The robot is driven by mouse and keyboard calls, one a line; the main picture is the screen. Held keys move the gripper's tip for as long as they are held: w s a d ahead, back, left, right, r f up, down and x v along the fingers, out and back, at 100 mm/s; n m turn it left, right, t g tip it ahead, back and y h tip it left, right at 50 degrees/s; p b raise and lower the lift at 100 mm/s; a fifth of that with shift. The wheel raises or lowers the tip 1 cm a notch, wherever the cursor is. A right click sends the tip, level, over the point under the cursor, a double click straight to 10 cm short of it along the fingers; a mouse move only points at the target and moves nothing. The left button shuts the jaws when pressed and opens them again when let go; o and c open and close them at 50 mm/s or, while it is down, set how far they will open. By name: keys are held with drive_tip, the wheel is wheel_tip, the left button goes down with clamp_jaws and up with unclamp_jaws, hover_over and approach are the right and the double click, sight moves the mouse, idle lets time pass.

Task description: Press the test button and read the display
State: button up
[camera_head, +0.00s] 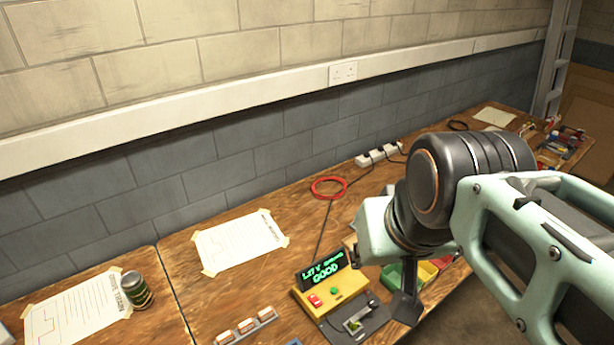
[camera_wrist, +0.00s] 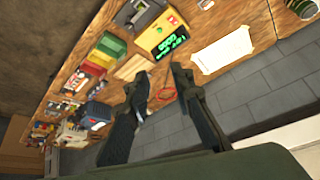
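A yellow tester box (camera_head: 338,300) sits on the wooden bench in the head view, with a green button (camera_head: 334,290) and a red button or switch (camera_head: 314,299) on top. Its raised black display (camera_head: 322,271) is lit green; the lower line reads GOOD and the upper line is too small to read surely. A dark cradle (camera_head: 372,325) holding a small item adjoins the box. The tester also shows in the wrist view (camera_wrist: 158,36). My gripper (camera_wrist: 160,76) is open and empty, with its fingertips apart from the tester. My arm hides part of the bench.
Green and red bins (camera_head: 429,271) stand right of the tester. A red cable ring (camera_head: 329,188) and a power strip (camera_head: 378,156) lie behind. Taped papers (camera_head: 240,242), a can (camera_head: 136,290) and a small row of blocks (camera_head: 245,328) are left. A brick wall backs the bench.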

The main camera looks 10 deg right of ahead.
clamp_jaws()
idle(1.1)
